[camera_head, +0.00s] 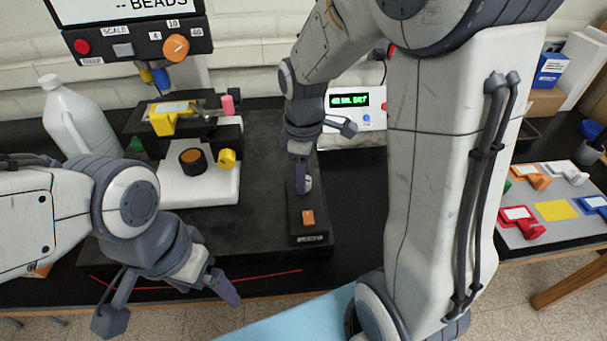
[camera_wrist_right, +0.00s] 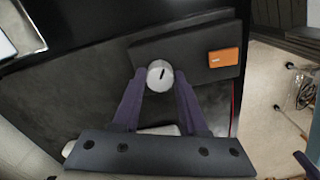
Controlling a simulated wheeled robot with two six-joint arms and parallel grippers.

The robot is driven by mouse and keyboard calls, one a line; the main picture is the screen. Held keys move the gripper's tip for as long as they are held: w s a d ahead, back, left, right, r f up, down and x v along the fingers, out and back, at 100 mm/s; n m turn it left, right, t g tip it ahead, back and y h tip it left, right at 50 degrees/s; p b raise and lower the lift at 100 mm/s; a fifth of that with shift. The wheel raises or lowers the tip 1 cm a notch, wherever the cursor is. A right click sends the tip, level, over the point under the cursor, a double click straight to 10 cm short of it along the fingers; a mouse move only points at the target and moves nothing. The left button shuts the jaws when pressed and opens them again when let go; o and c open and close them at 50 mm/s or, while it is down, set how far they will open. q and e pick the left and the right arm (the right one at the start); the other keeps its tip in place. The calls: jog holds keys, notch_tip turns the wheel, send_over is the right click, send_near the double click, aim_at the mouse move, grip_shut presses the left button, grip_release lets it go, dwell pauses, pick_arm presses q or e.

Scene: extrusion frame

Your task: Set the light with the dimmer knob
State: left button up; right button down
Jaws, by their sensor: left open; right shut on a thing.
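The dimmer knob (camera_wrist_right: 160,76) is a round grey-white knob with a dark pointer line. It sits on a dark box (camera_head: 311,228) with an orange switch (camera_head: 308,217); the switch also shows in the right wrist view (camera_wrist_right: 224,58). My right gripper (camera_wrist_right: 160,88) is shut on the knob, one purple finger on each side. In the head view my right gripper (camera_head: 303,182) comes down over the box and partly hides the knob. My left gripper (camera_head: 166,305) is open and empty near the bench's front edge, left of the box.
A microscope-like stand with a white base (camera_head: 200,188), yellow knob (camera_head: 227,158) and a screen (camera_head: 125,8) stands left of the box. A white unit with a green display (camera_head: 355,122) is behind. A white jug (camera_head: 78,118) stands at left. Coloured parts lie on a grey mat (camera_head: 515,238) at right.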

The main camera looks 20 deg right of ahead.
jog(key=m+p, duration=0.1)
jog(key=m, duration=0.4)
jog(key=shift+r+p, duration=0.1)
jog(key=shift+p, duration=0.3)
jog(key=m+p, duration=0.1)
jog(key=m, duration=0.4)
dwell(0.4)
jog(key=shift+c, duration=2.2)
grip_release()
notch_tip(320, 180, up, 10)
jog(key=shift+r, duration=0.15)
